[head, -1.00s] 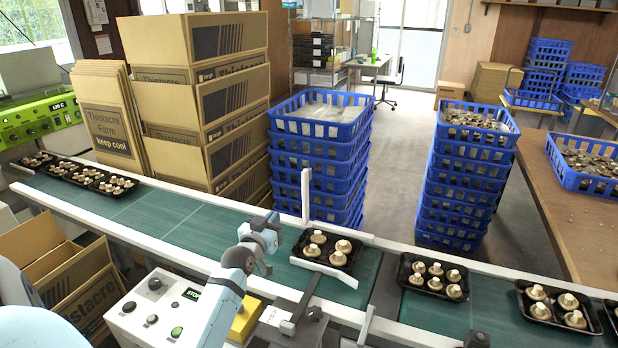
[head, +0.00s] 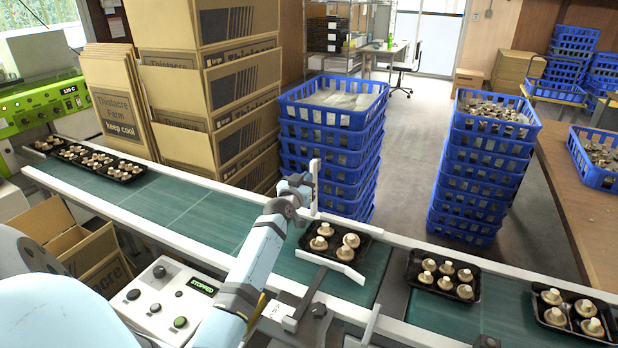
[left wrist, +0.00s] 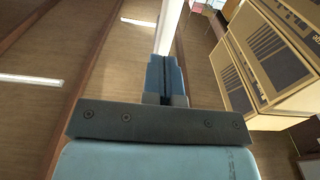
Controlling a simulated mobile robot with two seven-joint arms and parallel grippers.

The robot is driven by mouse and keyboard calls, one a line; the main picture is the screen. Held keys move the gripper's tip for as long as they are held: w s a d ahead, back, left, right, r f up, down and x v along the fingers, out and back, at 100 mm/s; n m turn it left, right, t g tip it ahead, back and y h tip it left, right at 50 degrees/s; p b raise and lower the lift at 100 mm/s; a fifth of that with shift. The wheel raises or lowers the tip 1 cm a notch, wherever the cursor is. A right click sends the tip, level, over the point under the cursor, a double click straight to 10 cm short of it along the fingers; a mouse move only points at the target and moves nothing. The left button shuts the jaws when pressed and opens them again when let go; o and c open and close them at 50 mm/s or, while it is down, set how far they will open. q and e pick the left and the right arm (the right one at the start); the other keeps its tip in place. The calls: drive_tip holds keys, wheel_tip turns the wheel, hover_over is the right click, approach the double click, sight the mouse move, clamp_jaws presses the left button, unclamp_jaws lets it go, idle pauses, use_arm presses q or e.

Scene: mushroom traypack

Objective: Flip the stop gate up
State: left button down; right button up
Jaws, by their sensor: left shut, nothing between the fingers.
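The stop gate (head: 328,263) is a white bar lying low across the green belt, on a dark arm from the near rail. A black tray (head: 361,245) of mushrooms stands right against it, on its far side. My left gripper (head: 297,184) is raised over the far side of the belt, above and behind the gate, close to a white upright post (head: 315,182). In the left wrist view the fingers (left wrist: 166,78) are together and empty, with a white bar (left wrist: 169,25) just beyond their tips. I cannot tell whether they touch it. My right gripper is not in view.
A control box (head: 164,304) with knobs and a display reading STOPPED stands at the near side. More mushroom trays (head: 443,274) sit on the belt to the right. Stacked blue crates (head: 331,140) and cardboard boxes (head: 208,80) stand behind the far rail.

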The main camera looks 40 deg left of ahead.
sight(313, 169)
use_arm(q)
drive_tip(key=shift+x, duration=0.95)
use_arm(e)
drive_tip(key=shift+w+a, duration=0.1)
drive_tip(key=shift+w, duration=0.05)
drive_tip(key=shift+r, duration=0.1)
use_arm(q)
drive_tip(key=w+r+p, duration=0.1)
drive_tip(key=p, duration=0.2)
drive_tip(key=shift+w+a+g+p, duration=0.1)
drive_tip(key=shift+a+g+p, duration=0.05)
drive_tip(key=shift+g+p, duration=0.2)
drive_tip(key=shift+w+a+p, duration=0.1)
drive_tip(key=shift+w+p, duration=0.2)
drive_tip(key=shift+p, duration=0.15)
drive_tip(key=shift+w+a+f+g+p, duration=0.1)
drive_tip(key=shift+w+f+g+p, duration=0.1)
drive_tip(key=shift+g+p, duration=0.2)
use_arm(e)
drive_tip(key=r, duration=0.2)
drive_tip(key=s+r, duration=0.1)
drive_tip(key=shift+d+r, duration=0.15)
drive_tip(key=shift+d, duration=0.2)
use_arm(q)
drive_tip(key=shift+r, duration=0.1)
